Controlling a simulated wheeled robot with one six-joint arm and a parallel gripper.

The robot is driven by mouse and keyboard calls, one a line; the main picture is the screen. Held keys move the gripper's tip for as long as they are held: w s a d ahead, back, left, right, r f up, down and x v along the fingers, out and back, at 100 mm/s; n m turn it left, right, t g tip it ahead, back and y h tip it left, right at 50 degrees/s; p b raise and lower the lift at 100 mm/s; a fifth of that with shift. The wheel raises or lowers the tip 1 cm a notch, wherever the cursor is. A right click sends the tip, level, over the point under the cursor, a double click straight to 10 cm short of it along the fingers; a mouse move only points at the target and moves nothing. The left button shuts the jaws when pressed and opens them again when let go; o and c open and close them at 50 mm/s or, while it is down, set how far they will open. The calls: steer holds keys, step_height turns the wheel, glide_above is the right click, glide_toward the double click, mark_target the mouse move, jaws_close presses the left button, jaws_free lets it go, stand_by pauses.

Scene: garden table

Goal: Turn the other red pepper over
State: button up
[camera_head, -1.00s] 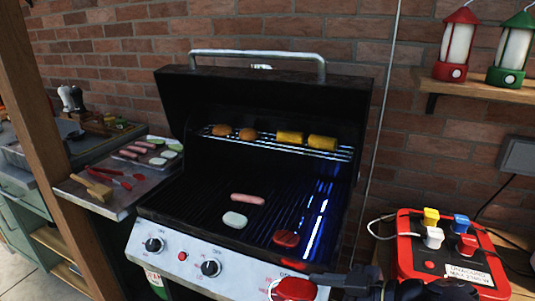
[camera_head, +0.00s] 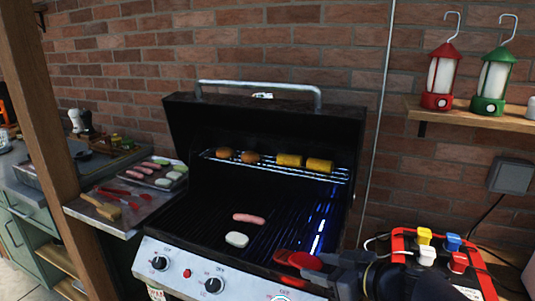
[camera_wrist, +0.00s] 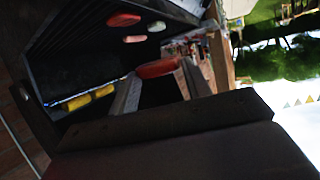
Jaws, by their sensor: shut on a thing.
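My gripper (camera_head: 330,264) reaches in from the bottom right of the head view, at the right front edge of the grill. It is shut on a red pepper piece (camera_head: 306,261), which also shows between the two fingers in the wrist view (camera_wrist: 160,68). The other red pepper piece (camera_head: 283,256) lies on the grill's right front, partly hidden behind the held one. I cannot tell whether the held piece touches it or the grate.
A pink sausage (camera_head: 249,218) and a pale slice (camera_head: 237,240) lie on the grill (camera_head: 195,217). Corn (camera_head: 319,165) and round brown pieces sit on the upper rack. A red box with coloured plugs (camera_head: 490,287) stands close on the right.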

steer(key=w+d+f+m+t+h+p, duration=0.1)
steer(key=w, duration=0.2)
steer(key=w+d+f+m+t+h+p, duration=0.1)
steer(key=w+f+m+h, duration=0.1)
steer(key=w, duration=0.1)
steer(key=w+d+f+m+t+h+p, duration=0.1)
steer(key=w+p, duration=0.1)
steer(key=w, duration=0.2)
steer(key=shift+d+f+m+h, duration=0.25)
steer(key=shift+f+m+h, duration=0.05)
steer(key=shift+m+h, duration=0.1)
steer(key=shift+w+d+f+m+h+p, duration=0.15)
steer(key=shift+w+f+m+h+p, duration=0.1)
steer(key=shift+f, duration=0.2)
steer(key=shift+w+d+f+m+h+p, duration=0.1)
steer(key=shift+w+f+m+h, duration=0.1)
steer(key=shift+f, duration=0.25)
